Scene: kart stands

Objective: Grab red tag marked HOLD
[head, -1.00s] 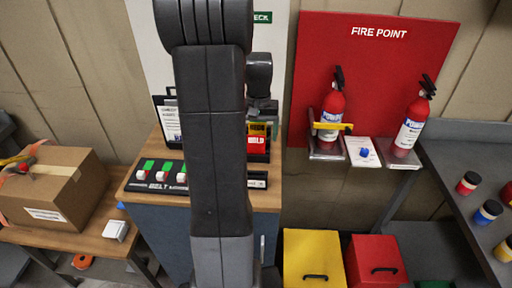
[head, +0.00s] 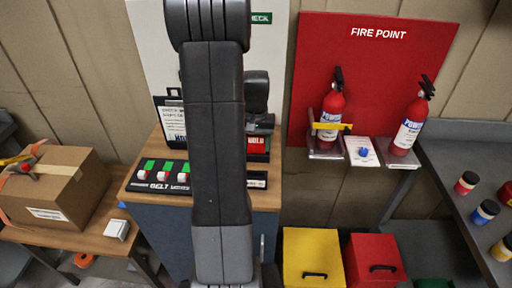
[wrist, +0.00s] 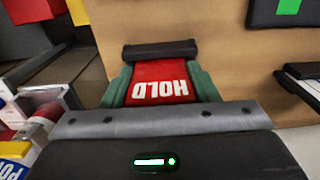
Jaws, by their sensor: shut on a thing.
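The red tag marked HOLD (wrist: 160,84) lies between the fingers of my gripper (wrist: 160,60) in the wrist view, its white lettering upside down there. The gripper is shut on it, with a green finger pad along each side. In the head view, my gripper (head: 260,124) is above the wooden stand, and part of the red tag (head: 257,144) shows just below it. My arm hides the stand's middle and part of the gripper.
A panel with green and white buttons (head: 160,175) lies on the stand to the left. A red fire point board (head: 390,70) with two extinguishers is to the right. A cardboard box (head: 60,190) sits at far left. Yellow (head: 312,250) and red bins (head: 372,258) stand below.

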